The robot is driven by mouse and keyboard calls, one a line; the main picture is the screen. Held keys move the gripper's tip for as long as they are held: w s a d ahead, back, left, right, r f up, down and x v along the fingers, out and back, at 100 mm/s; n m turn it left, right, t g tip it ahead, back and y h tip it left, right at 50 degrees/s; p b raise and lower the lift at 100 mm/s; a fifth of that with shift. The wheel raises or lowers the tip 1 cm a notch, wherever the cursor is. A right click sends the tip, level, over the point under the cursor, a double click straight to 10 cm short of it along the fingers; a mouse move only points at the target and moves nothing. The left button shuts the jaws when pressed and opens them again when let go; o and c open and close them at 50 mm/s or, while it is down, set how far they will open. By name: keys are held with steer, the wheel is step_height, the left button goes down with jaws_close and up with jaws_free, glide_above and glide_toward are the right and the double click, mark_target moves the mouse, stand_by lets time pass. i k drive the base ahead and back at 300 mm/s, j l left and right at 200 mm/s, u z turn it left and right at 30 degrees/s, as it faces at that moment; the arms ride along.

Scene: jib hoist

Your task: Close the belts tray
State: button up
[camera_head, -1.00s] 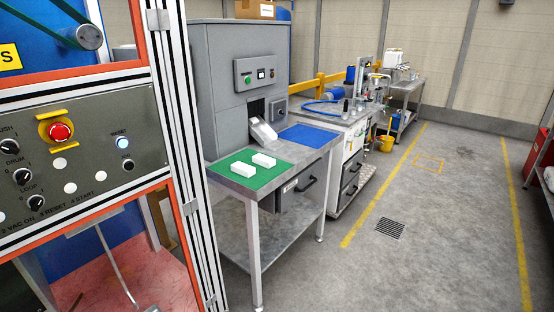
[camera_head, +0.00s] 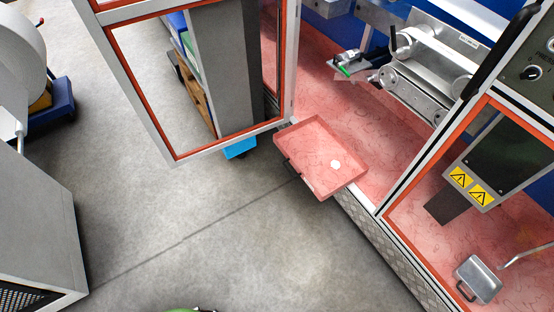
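A shallow pink-red tray (camera_head: 297,150) with raised rims sticks out past the front of the orange-trimmed machine frame, near the middle of the head view. A dark handle (camera_head: 290,172) is on its left side. A small whitish round patch (camera_head: 335,164) shows on its floor. No readable label marks it as the belts tray. It stands out over the grey floor, beside the open frame opening. My gripper is not in view.
A glazed door panel (camera_head: 205,85) with orange trim stands open at the upper left of the tray. A metal pan (camera_head: 479,280) lies in the machine at the lower right. A grey cabinet (camera_head: 35,240) is at the left. The floor (camera_head: 200,220) between is clear.

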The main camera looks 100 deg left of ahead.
mark_target(310, 144)
steer(key=u, duration=2.2)
steer(key=i+j+z, duration=0.25)
steer(key=i, duration=0.35)
steer(key=i+j+z, duration=0.3)
steer(key=i, duration=0.3)
steer(key=i+j+z, duration=0.25)
steer(key=i+j, duration=0.2)
steer(key=i, duration=0.1)
